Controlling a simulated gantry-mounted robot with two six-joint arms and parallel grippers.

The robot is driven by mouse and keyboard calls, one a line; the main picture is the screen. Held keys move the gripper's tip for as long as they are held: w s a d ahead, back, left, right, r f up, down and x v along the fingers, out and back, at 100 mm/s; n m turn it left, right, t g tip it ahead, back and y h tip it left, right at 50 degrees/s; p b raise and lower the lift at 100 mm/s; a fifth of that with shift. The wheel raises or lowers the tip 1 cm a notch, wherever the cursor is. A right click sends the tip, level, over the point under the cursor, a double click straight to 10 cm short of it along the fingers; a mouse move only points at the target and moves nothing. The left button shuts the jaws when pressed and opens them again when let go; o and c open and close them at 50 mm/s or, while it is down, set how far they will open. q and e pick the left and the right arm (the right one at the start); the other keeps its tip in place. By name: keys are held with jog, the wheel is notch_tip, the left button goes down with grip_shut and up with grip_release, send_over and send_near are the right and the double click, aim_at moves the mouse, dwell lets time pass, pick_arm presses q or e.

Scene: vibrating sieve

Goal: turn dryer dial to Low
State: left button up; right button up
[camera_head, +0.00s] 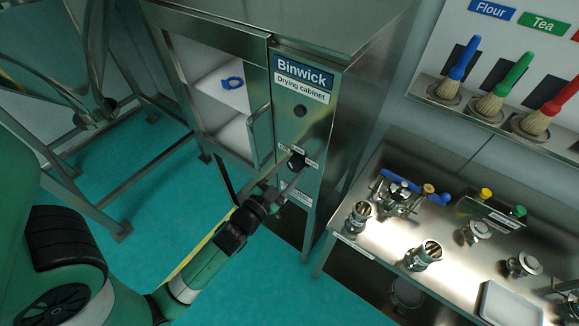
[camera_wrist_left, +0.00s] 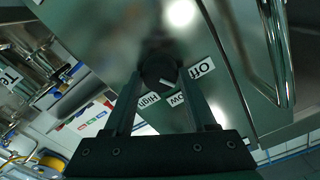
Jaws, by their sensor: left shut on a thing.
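The dryer dial (camera_head: 297,160) is a round black knob on the front panel of the steel Binwick drying cabinet (camera_head: 318,130). My left gripper (camera_head: 293,172) reaches it from below and is shut on it. In the left wrist view the dial (camera_wrist_left: 158,70) sits between the two fingertips (camera_wrist_left: 160,75). A pale pointer mark shows on its face, directed toward the lower right. Around it are the labels Off (camera_wrist_left: 201,68), Low (camera_wrist_left: 178,98), partly covered by a finger, and High (camera_wrist_left: 148,101). I cannot tell exactly which label the mark meets. My right gripper is out of view.
The cabinet's door handle (camera_head: 254,137) stands out left of the dial. A blue object (camera_head: 232,83) lies on a shelf inside. A steel bench (camera_head: 400,245) with metal fittings is at the right, below a rack of colored brushes (camera_head: 497,90). Green floor is open at lower middle.

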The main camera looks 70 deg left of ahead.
pick_arm(q)
jog(key=m+p, duration=0.1)
jog(key=m, duration=0.1)
jog(key=shift+r+m, duration=0.1)
jog(key=shift+m, duration=0.3)
jog(key=shift+m+p, duration=0.4)
jog(key=shift+m, duration=1.1)
jog(key=o, duration=1.4)
jog(key=b+v, duration=0.6)
jog(key=v, duration=0.5)
jog(key=shift+s+d, duration=0.2)
